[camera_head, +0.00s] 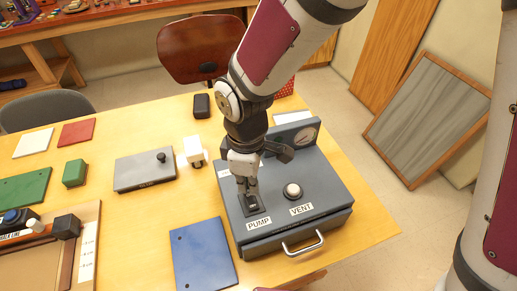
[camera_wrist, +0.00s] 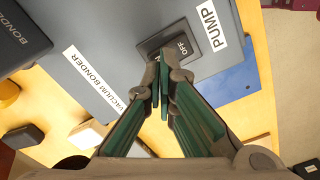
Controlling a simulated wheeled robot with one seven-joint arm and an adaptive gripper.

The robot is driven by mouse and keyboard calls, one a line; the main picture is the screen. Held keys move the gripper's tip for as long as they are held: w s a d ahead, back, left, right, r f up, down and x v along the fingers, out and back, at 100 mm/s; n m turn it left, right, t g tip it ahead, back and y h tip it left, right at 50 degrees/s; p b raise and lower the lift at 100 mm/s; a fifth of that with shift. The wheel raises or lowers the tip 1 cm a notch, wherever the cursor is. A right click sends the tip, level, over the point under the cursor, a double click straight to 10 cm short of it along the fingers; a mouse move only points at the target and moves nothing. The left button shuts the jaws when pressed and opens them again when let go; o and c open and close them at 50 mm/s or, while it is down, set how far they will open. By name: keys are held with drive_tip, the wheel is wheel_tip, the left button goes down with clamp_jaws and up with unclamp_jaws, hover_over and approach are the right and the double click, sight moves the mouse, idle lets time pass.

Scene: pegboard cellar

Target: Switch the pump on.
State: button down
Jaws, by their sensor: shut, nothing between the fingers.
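The vacuum bonder (camera_head: 320,183) is a grey box on the yellow table. Its dark pump switch (camera_head: 250,205) sits in a plate beside the PUMP label (camera_head: 258,223). In the wrist view the switch (camera_wrist: 184,46) shows the word OFF on the side near that label. My gripper (camera_head: 246,191) points down at the switch with its fingers together and empty. In the wrist view my gripper tips (camera_wrist: 160,68) overlap the near end of the switch and hide it. I cannot tell whether they touch it.
A round white-topped VENT knob (camera_head: 292,190) and a gauge (camera_head: 305,136) are on the same box. A drawer handle (camera_head: 302,243) sticks out in front. A blue plate (camera_head: 203,255), a grey block (camera_head: 145,171) and a white block (camera_head: 193,150) lie to the left.

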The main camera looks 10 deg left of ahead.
sight(249, 195)
drive_tip(key=shift+f+b, duration=0.6)
drive_tip(key=shift+f, duration=0.55)
idle(0.9)
drive_tip(key=shift+r+p, duration=2.1)
drive_tip(key=shift+r, duration=1.4)
